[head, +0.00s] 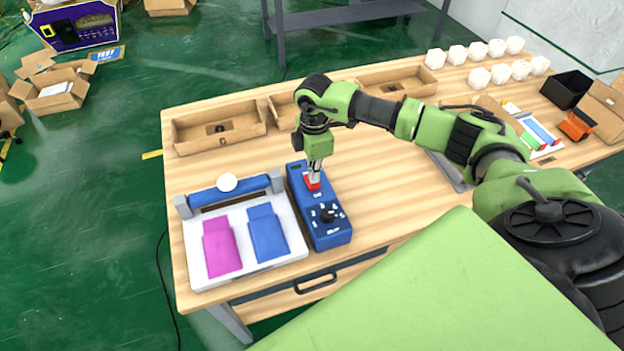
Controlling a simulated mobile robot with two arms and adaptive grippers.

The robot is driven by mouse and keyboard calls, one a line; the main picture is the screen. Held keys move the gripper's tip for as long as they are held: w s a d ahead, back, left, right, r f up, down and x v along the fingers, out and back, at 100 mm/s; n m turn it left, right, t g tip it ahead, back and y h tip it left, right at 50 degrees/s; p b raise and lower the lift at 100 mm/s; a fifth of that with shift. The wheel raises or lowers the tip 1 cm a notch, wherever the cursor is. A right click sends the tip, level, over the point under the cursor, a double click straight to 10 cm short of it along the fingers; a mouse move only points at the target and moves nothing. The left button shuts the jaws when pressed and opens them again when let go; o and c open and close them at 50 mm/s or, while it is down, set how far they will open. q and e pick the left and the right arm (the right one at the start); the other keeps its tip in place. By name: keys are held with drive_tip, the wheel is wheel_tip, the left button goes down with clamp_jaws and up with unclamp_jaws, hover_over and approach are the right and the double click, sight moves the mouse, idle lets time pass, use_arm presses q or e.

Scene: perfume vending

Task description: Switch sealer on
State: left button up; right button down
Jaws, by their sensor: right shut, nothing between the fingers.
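The sealer's blue control box (330,233) stands on the wooden table, with a red switch (312,182) near its far end and a black dial (327,215) nearer the front. To its left is the sealer's white bed (282,267) with a blue roller bar across the back. My right gripper (315,172) points down, shut and empty, with its fingertips at the red switch. I cannot tell whether they press it or which way the switch is set. My left gripper does not show.
A magenta pouch (221,247) and a blue pouch (267,232) lie on the white bed. Open cardboard trays (219,128) line the back edge. Several white items (479,53) and a black bin (566,89) stand at the far right. Bare tabletop lies right of the box.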

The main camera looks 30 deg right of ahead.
drive_tip(key=shift+f+b, duration=0.8)
drive_tip(key=shift+f, duration=0.3)
idle(0.5)
drive_tip(key=shift+r+p, duration=2.7)
drive_tip(key=shift+r, duration=0.85)
